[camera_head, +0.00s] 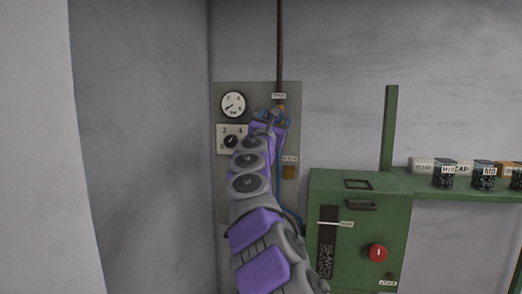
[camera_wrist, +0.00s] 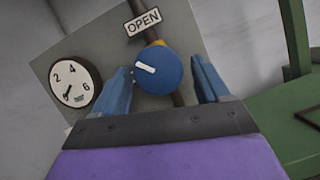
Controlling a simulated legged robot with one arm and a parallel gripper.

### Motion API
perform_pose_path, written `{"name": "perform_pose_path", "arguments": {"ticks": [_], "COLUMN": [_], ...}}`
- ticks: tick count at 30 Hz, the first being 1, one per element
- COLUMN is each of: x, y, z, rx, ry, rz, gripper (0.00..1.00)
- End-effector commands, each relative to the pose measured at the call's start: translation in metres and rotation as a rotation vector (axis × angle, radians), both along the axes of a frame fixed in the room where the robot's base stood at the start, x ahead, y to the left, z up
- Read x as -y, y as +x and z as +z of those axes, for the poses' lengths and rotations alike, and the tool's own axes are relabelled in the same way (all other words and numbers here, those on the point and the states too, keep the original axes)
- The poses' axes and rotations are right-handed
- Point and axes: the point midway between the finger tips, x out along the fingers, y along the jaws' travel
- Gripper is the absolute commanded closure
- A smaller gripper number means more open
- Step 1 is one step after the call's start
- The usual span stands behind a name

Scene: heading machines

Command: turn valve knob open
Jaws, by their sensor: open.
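The valve knob (camera_wrist: 159,70) is a round blue disc with a white pointer bar, mounted on a dark pipe below an "OPEN" label (camera_wrist: 143,22) in the wrist view. The pointer slants toward the upper left. My gripper (camera_wrist: 164,85) is open, with one blue finger to the left of the knob and one to its right. Gaps show between the fingers and the knob. In the head view my gripper (camera_head: 270,118) is up at the panel under the "OPEN" label (camera_head: 279,96), and my arm hides most of the knob.
A grey panel (camera_head: 259,89) holds a round gauge (camera_head: 233,104) and a black dial (camera_head: 231,141). A green machine box (camera_head: 358,240) with a red knob (camera_head: 377,253) stands lower right. A green shelf (camera_head: 470,187) carries labelled containers. A wall stands close on the left.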

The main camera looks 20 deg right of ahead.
Motion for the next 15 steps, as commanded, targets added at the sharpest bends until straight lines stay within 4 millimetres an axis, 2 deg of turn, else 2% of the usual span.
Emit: {"name": "perform_pose_path", "arguments": {"ticks": [15], "x": [-0.032], "y": [-0.036], "z": [-0.019], "rx": [0.001], "ry": [-0.004], "rz": [-0.001], "gripper": [0.25]}}
